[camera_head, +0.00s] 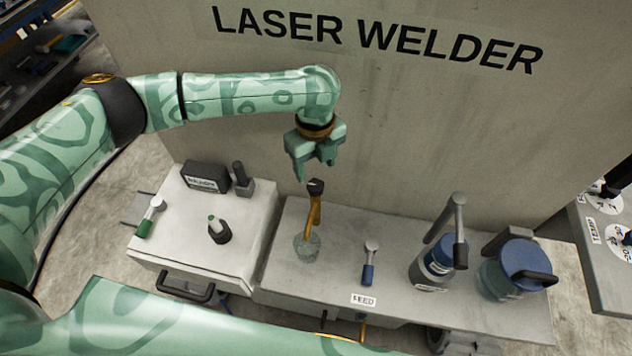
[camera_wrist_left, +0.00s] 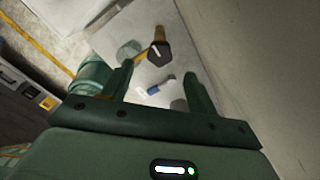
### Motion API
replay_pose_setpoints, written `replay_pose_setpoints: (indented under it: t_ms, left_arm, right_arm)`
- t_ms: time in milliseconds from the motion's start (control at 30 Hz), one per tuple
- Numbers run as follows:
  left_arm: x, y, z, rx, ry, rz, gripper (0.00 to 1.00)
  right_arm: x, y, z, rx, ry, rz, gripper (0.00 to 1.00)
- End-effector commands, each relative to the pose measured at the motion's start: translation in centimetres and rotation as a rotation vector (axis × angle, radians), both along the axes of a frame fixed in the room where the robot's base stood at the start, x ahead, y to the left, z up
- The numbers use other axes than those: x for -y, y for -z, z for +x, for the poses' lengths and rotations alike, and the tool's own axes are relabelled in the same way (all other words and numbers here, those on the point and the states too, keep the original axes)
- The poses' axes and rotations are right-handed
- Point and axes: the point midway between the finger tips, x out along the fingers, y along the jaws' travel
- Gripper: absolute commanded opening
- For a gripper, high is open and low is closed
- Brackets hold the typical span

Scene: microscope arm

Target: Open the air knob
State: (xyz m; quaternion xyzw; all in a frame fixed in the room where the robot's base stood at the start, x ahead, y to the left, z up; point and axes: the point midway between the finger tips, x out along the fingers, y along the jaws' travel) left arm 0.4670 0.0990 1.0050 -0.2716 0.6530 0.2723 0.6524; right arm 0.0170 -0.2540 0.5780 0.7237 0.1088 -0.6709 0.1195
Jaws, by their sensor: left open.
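A black knob (camera_head: 315,187) tops a bent yellow pipe (camera_head: 313,212) that rises from a clear round base on the grey bench. No label naming it as the air knob is readable. In the left wrist view the black knob (camera_wrist_left: 159,51) shows beyond the fingers, near the top middle. My left gripper (camera_head: 316,168) points down just above the black knob, open and empty, with its two fingers apart. In the left wrist view the open gripper (camera_wrist_left: 157,82) frames the bench between its fingers. My right gripper is out of view.
A blue-handled lever (camera_head: 369,262) stands right of the pipe, behind a FEED label (camera_head: 363,300). Two blue-topped canisters (camera_head: 437,257) (camera_head: 513,268) stand farther right. A white box (camera_head: 205,225) with levers is at left. The welder wall (camera_head: 420,120) rises close behind.

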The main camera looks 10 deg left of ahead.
Motion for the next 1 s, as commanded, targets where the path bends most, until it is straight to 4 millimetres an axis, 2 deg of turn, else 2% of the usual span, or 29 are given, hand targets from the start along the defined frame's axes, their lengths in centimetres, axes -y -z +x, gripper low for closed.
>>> replay_pose_setpoints:
  t_ms: [33,100,300,433,700,867,1000]
  left_arm:
    - [0.0,1.6,-0.1,-0.004,0.000,0.000,0.59]
    - [0.0,3.1,-0.1,-0.004,0.001,0.001,0.59]
    - [0.0,5.8,0.0,-0.001,0.000,0.000,0.59]
    - [0.0,6.5,0.0,0.001,0.001,0.001,0.59]
    - [0.0,6.5,0.0,0.001,0.001,0.000,0.59]
    - [0.0,6.5,0.0,0.001,0.001,0.000,0.14]
    - [0.0,6.5,0.0,0.000,0.000,0.000,0.14]
  right_arm:
    - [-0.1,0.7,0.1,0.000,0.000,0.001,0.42]
    - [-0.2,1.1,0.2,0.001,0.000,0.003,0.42]
    - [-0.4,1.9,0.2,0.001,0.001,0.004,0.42]
    - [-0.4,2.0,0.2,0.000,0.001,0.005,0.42]
    - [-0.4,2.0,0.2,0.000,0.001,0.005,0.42]
    - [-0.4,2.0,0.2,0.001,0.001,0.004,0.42]
    - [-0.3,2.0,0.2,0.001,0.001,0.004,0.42]
